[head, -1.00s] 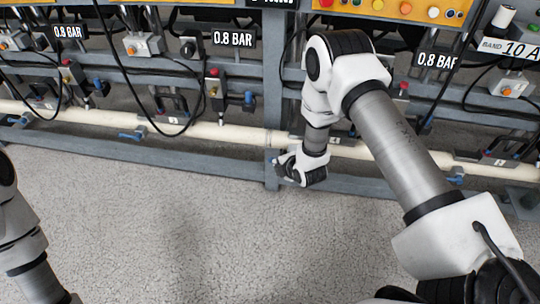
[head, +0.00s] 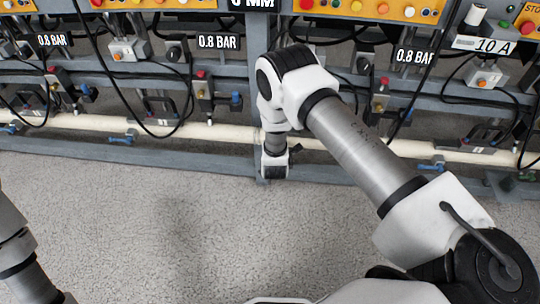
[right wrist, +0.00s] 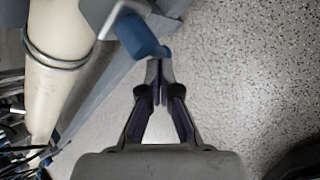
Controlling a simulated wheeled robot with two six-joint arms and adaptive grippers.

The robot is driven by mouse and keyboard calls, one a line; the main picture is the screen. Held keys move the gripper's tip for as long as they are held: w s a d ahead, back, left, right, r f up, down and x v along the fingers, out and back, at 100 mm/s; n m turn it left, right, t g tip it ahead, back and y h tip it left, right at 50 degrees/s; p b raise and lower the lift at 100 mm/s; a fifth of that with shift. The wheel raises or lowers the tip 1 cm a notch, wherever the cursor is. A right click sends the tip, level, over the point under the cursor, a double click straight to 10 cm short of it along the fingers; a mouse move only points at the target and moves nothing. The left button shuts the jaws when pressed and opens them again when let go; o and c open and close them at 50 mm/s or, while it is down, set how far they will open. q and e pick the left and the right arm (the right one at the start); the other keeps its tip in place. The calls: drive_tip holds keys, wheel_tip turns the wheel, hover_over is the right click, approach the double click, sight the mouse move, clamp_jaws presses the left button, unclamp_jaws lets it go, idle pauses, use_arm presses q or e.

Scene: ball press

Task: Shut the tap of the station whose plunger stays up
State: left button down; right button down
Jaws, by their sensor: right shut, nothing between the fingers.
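My right gripper (right wrist: 158,75) is shut and empty, its two fingertips together. Directly beyond the tips is a blue tap handle (right wrist: 140,37) beside the cream pipe (right wrist: 52,60); I cannot tell whether they touch. In the head view my right arm reaches down to the pipe (head: 215,132) at the middle post, and its wrist hides the fingers and that tap. Other blue tap handles show on the pipe to the left (head: 122,140) and right (head: 432,165). The plungers are too small to tell which is up. My left gripper is out of view; only its arm shows.
Grey frame rails (head: 130,156) and a post run along the stations. Black cables hang in loops in front of them. Pressure signs reading 0.8 BAR (head: 217,41) hang above. The speckled floor (head: 130,220) in front is clear.

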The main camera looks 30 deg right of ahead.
drive_tip(key=shift+d+f, duration=0.1)
idle(0.3)
drive_tip(key=shift+r+p, duration=0.7)
drive_tip(key=shift+r, duration=0.15)
drive_tip(key=shift+s, duration=0.1)
